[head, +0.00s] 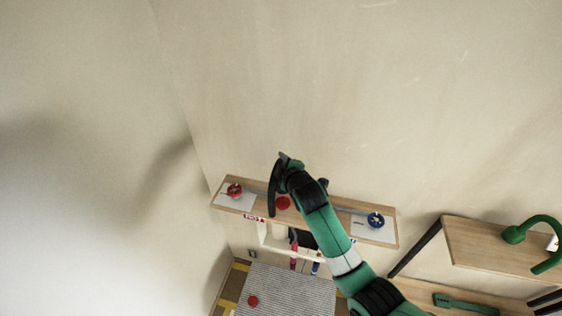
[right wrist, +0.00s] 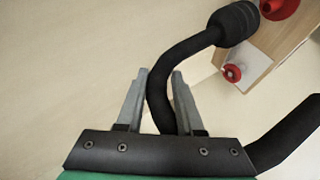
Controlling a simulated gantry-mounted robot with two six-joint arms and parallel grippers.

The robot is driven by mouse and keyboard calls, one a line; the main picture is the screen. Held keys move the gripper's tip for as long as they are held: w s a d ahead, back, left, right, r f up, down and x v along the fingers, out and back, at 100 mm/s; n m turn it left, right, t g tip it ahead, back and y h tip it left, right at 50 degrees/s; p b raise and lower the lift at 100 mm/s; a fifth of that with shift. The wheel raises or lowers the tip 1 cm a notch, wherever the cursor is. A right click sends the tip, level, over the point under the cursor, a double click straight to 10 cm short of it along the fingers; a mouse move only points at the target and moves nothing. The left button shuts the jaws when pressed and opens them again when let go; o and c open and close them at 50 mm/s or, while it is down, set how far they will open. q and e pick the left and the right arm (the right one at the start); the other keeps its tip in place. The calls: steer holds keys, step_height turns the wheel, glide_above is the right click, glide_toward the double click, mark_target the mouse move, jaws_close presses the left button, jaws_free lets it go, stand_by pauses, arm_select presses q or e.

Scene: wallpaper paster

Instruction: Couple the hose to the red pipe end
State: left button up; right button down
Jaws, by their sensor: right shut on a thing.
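My right gripper (head: 287,163) is above the narrow wooden shelf in the head view. In the right wrist view its fingers (right wrist: 160,73) are shut around the black hose (right wrist: 188,52). The hose bends up and right to a thick black end (right wrist: 236,22). A red flanged part, seemingly the red pipe end (right wrist: 278,7), is just right of that end and cut off by the frame. Whether they touch is unclear. In the head view the red part (head: 283,202) is on the shelf, beside the hanging hose (head: 272,198). My left gripper is not in view.
The shelf (head: 259,207) carries a red valve (head: 235,190) at left and a blue valve (head: 376,220) at right. Below are red (head: 293,258) and blue (head: 316,268) pipes and a striped mat (head: 290,290) with a red disc. A wooden table with a green hooked object (head: 514,234) stands right.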

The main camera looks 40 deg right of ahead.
steer(key=shift+f+b, duration=1.2)
steer(key=shift+f, duration=0.7)
steer(key=shift+p, duration=0.4)
steer(key=shift+f, duration=0.2)
steer(key=shift+f+b, duration=0.35)
steer(key=shift+b, duration=0.1)
steer(key=shift+f+b, duration=1.2)
steer(key=shift+f, duration=0.4)
steer(key=shift+c, duration=2.3)
jaws_free()
steer(key=shift+f, duration=0.1)
